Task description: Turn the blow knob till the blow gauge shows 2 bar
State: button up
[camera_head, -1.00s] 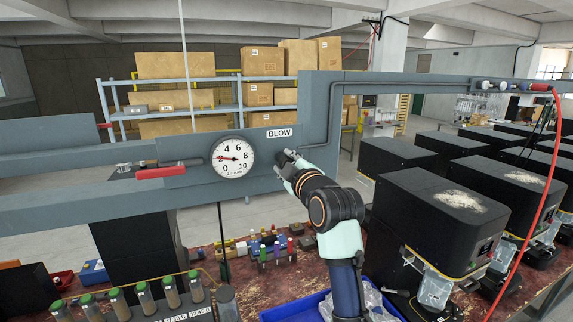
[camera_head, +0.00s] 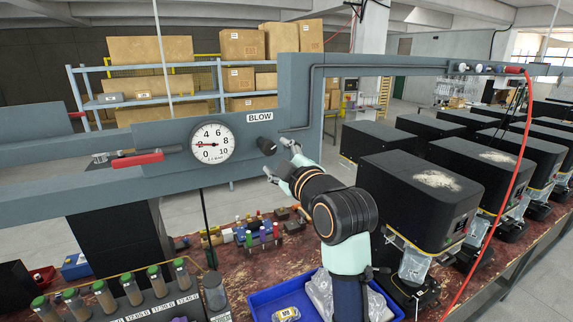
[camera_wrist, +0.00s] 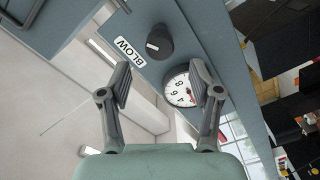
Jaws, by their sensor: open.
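The black blow knob (camera_head: 267,146) sits on the grey panel below the BLOW label (camera_head: 260,117). It also shows in the wrist view (camera_wrist: 159,42), with a pale pointer line. The round white blow gauge (camera_head: 213,143) is just left of the knob. Its red needle points left, between 0 and 4, about where 2 lies; the exact reading is too small to tell. My gripper (camera_head: 281,158) is open and empty to the right of the knob, apart from it. In the wrist view the knob lies beyond my spread fingertips (camera_wrist: 162,80).
A red-handled lever (camera_head: 137,160) is on the panel left of the gauge. A red hose (camera_head: 505,190) hangs at the right, by several black machines (camera_head: 420,190). A blue tray (camera_head: 262,301) and small bottles stand on the bench below. Space in front of the knob is clear.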

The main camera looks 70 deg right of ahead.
jog(key=v, duration=0.4)
jog(key=shift+s+a, duration=0.25)
jog(key=shift+s, duration=0.05)
jog(key=w+a+f+y+p, duration=0.2)
jog(key=w+a+f, duration=0.15)
jog(key=a, duration=0.55)
jog(key=w+a+f+m+y+p, duration=0.1)
jog(key=w+a+f+y, duration=0.25)
jog(key=a, duration=0.45)
jog(key=w+a+f+y+p, duration=0.1)
jog(key=w+a+f+p, duration=0.15)
jog(key=a+f, duration=0.45)
jog(key=s+a+f+m+y+p, duration=0.1)
jog(key=s+a+f+y, duration=0.1)
jog(key=a, duration=1)
jog(key=s+a+f+m+y+p, duration=0.1)
jog(key=s+a+f+y, duration=0.2)
jog(key=a, duration=0.9)
jog(key=shift+s+f+g, duration=0.4)
jog(key=shift+d, duration=0.1)
